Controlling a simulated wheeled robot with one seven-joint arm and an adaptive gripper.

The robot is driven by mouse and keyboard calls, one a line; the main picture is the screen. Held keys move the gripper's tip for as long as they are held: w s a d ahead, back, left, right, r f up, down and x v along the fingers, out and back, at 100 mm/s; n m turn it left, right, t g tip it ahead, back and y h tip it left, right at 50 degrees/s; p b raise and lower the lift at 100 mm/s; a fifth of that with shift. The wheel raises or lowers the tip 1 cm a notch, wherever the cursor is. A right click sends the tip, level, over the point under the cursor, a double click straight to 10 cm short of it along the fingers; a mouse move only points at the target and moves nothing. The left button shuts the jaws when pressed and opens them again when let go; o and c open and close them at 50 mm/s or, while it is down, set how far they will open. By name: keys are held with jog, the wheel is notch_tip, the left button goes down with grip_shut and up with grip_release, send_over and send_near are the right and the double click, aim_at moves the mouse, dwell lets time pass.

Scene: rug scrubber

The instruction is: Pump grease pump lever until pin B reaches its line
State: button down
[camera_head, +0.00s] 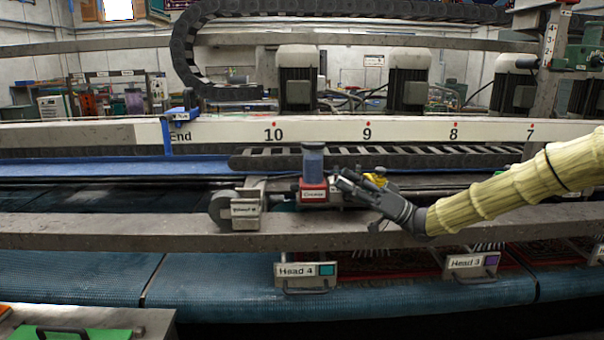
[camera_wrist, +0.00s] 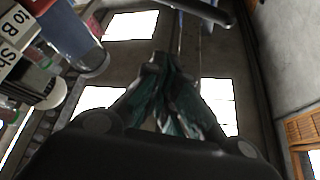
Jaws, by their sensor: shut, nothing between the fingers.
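The grease pump has a clear bluish cylinder (camera_head: 313,162) on a red base with a label reading "Grease" (camera_head: 313,194). It stands on the grey beam near the middle of the head view. My gripper (camera_head: 341,179) is just right of the pump, its fingers pointing left toward it. Whether they touch it I cannot tell. In the wrist view my gripper (camera_wrist: 170,72) is shut and empty. The pump's cylinder (camera_wrist: 72,32) is at the upper left there, beside a partly cut-off label (camera_wrist: 14,28). I cannot make out the lever or pin B with its line.
A small yellow part (camera_head: 377,179) lies behind my gripper. A grey labelled box (camera_head: 246,212) is left of the pump. The Head 4 plate (camera_head: 306,270) and Head 3 plate (camera_head: 471,262) hang below the beam. A numbered white rail (camera_head: 320,134) runs behind.

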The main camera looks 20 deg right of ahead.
jog(key=p+x, duration=0.3)
jog(key=x, duration=0.7)
jog(key=f, duration=0.1)
jog(key=s+a+f+p, duration=0.1)
jog(key=f, duration=0.1)
jog(key=shift+s+a+f+p, duration=0.15)
jog(key=shift+s+a+p, duration=0.1)
jog(key=shift+a+p, duration=0.15)
